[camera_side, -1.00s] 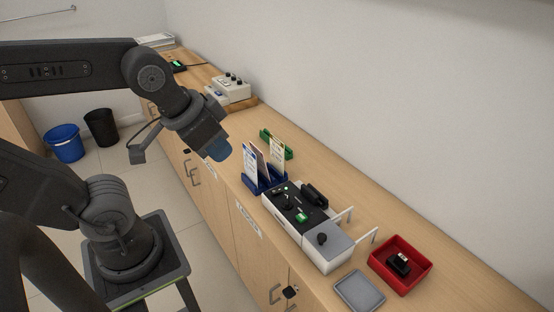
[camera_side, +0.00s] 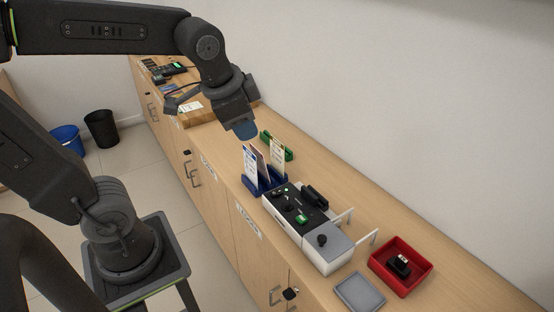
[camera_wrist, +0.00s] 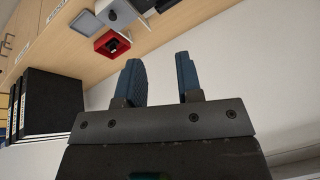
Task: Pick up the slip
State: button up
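Three upright paper slips stand in a blue holder (camera_side: 265,187) on the counter: a white one (camera_side: 250,167) at left, a pinkish one (camera_side: 259,158) in the middle and a cream one (camera_side: 277,156) at right. Which one is the task's slip I cannot tell. My gripper (camera_side: 245,131) is above the counter, just above and left of the upright slips in the side view. In the wrist view its two blue fingers (camera_wrist: 160,80) are apart with nothing between them; no slip is clearly visible there.
A green holder (camera_side: 284,149) is behind the slips. A black-and-white machine (camera_side: 318,240) stands in front, near a grey tray (camera_side: 359,293) and a red tray (camera_side: 427,269) holding a small black item. A wall runs along the counter's back. Black binders (camera_wrist: 52,101) show in the wrist view.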

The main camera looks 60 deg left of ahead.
jog(key=w+a+f+m+g+y, duration=0.1)
jog(key=w+a+m, duration=0.2)
jog(key=w, duration=0.2)
jog(key=w+a+f+m+g, duration=0.1)
jog(key=w+a+m, duration=0.15)
jog(key=w, duration=0.25)
jog(key=m+g+y, duration=0.2)
jog(key=m, duration=0.7)
send_near(276, 144)
jog(key=shift+x, duration=5.2)
jog(key=shift+w+a+r, duration=0.1)
jog(key=shift+a, duration=0.05)
grip_shut()
